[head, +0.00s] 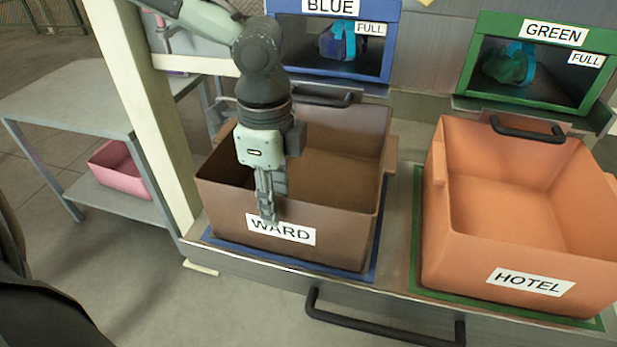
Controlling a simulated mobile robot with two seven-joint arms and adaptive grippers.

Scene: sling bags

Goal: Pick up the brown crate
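The brown crate (335,222) stands upright on a blue-edged mat, labelled WARD on its front wall, and looks empty inside. My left gripper (268,208) points down at the crate's front wall. One finger shows outside the wall, overlapping the top of the WARD label. The other finger appears to be behind the rim, its tip hidden. I cannot tell whether the fingers press on the wall or stand apart from it. My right gripper is not in view.
An orange crate (450,245) labelled HOTEL stands to the right on a green-edged mat. Behind are the BLUE bin (330,67) and GREEN bin (530,100), both marked FULL. A pale post (150,120) stands close left. A grey side table (70,105) holds a pink bin (120,170) below.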

